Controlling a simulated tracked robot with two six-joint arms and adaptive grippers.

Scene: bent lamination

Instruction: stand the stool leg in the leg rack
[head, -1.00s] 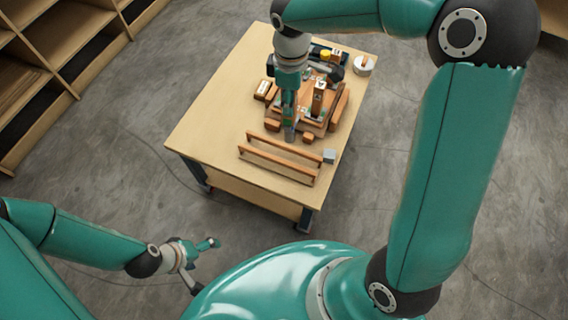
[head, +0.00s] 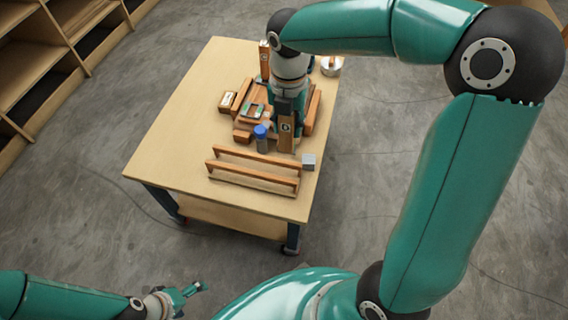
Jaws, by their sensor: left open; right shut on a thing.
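The leg rack (head: 250,155), two long wooden rails one in front of the other, lies on the near part of the table. My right gripper (head: 288,112) points down just behind the rack's right end. It is shut on an upright wooden piece with a dark label, which looks like the stool leg (head: 286,138). The leg's lower end is near the back rail; I cannot tell whether it touches the table. My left gripper (head: 191,291) is open and empty, low at the bottom left, away from the table.
A blue-capped bottle (head: 262,141) stands just left of the leg. A grey block (head: 308,161) sits at the rack's right end. Wooden blocks (head: 243,136) crowd behind, with a round metal container (head: 332,67) at the back right. The table's left side (head: 165,150) is clear.

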